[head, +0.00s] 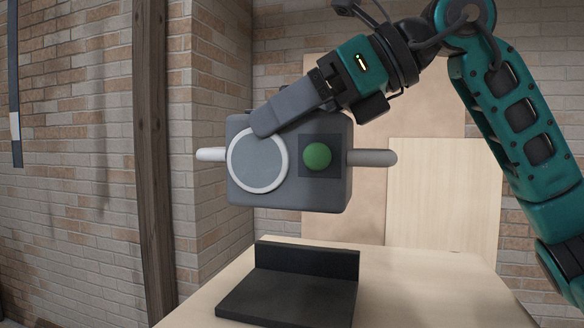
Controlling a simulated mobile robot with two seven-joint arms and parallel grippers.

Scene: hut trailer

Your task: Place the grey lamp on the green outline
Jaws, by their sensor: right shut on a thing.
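The grey lamp (300,192) is a grey box with a round, white-rimmed face on its left and a green ball on a dark square on its right. A light rod sticks out from each side. My right gripper (268,120) comes in from the upper right and is shut on the lamp near its top. It holds the lamp in the air, roughly upright, above the table. I see no green outline in this view. My left gripper is not in view.
A black L-shaped stand (305,258) with a low back wall sits on the pale wooden table (420,285) below the lamp. The table right of the stand is clear. A dark wooden post (152,150) and brick walls stand behind, with wooden boards (445,195) leaning there.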

